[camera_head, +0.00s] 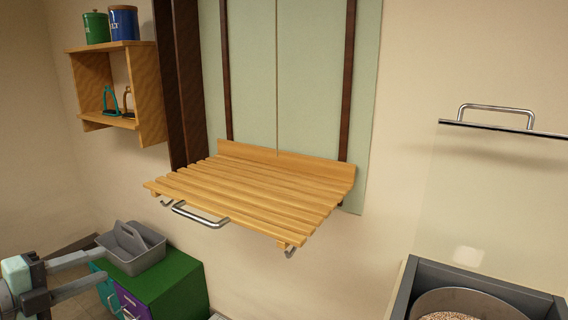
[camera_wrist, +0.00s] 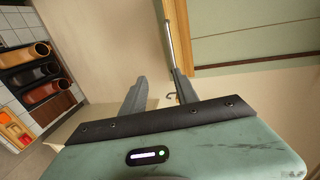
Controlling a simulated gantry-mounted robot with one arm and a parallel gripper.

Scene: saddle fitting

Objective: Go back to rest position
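My gripper (camera_head: 97,267) is at the lower left in the head view, beside the green cabinet. Its two fingers are spread with a gap between them and hold nothing. In the wrist view the same gripper (camera_wrist: 159,77) shows both grey fingers apart, with nothing between them. A slatted wooden shelf (camera_head: 255,195) with a metal bar handle (camera_head: 200,216) and hooks is fixed to the wall, up and to the right of my gripper. Nothing lies on the shelf.
A green cabinet (camera_head: 174,282) carries a grey tote (camera_head: 131,254) near my gripper. A wall box (camera_head: 148,95) holds stirrup-like items, with two canisters (camera_head: 124,23) on top. A bin with a round container (camera_head: 470,302) stands lower right.

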